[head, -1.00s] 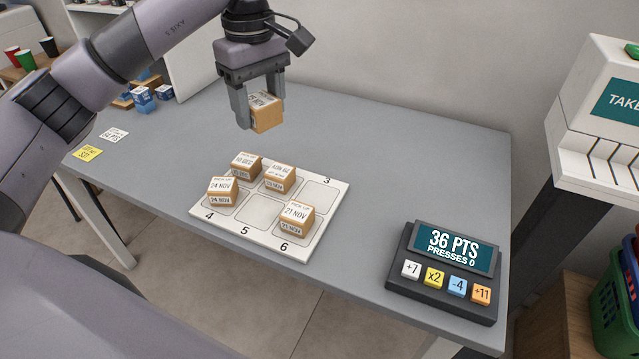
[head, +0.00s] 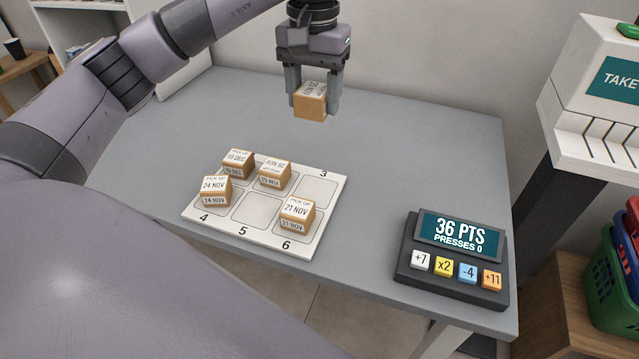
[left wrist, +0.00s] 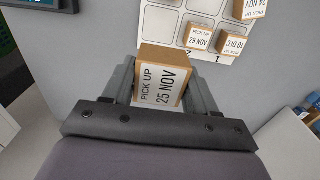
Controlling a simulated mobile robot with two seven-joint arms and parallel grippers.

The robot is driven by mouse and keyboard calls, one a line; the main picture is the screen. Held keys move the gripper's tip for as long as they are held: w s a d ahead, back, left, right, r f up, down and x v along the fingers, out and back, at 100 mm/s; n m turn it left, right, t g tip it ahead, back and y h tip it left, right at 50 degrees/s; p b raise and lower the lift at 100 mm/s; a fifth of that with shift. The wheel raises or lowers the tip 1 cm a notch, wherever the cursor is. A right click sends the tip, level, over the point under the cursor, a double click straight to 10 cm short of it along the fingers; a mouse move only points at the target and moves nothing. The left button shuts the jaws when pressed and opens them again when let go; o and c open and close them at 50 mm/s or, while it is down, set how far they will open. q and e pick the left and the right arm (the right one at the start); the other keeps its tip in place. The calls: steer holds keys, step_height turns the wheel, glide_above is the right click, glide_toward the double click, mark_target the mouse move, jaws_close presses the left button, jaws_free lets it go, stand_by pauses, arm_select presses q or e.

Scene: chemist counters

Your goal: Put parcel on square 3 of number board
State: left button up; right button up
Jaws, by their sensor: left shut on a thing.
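My left gripper (head: 314,100) is shut on a small cardboard parcel (head: 310,106) with a white label. It holds the parcel in the air above the counter, behind the number board (head: 264,247). In the left wrist view the held parcel (left wrist: 161,78) reads "PICK UP 25 NOV". Square 3 (head: 317,192) of the board, at the back right, is empty. Square 5 (head: 257,211) is also empty. Parcels stand on the back left square (head: 238,163), the back middle square (head: 275,173), square 4 (head: 215,192) and square 6 (head: 297,215). My right gripper is out of view.
A dark keypad (head: 455,262) with a screen reading "36 PTS, PRESSES 0" stands at the right front of the counter (head: 400,160). A white dispenser (head: 600,95) stands at the right.

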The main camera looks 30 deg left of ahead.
mark_target(315, 191)
arm_select(q)
step_height(315, 191, down, 18)
steer(key=shift+f, duration=0.1)
stand_by(0.4)
steer(key=shift+f, duration=0.15)
steer(key=o, duration=1.1)
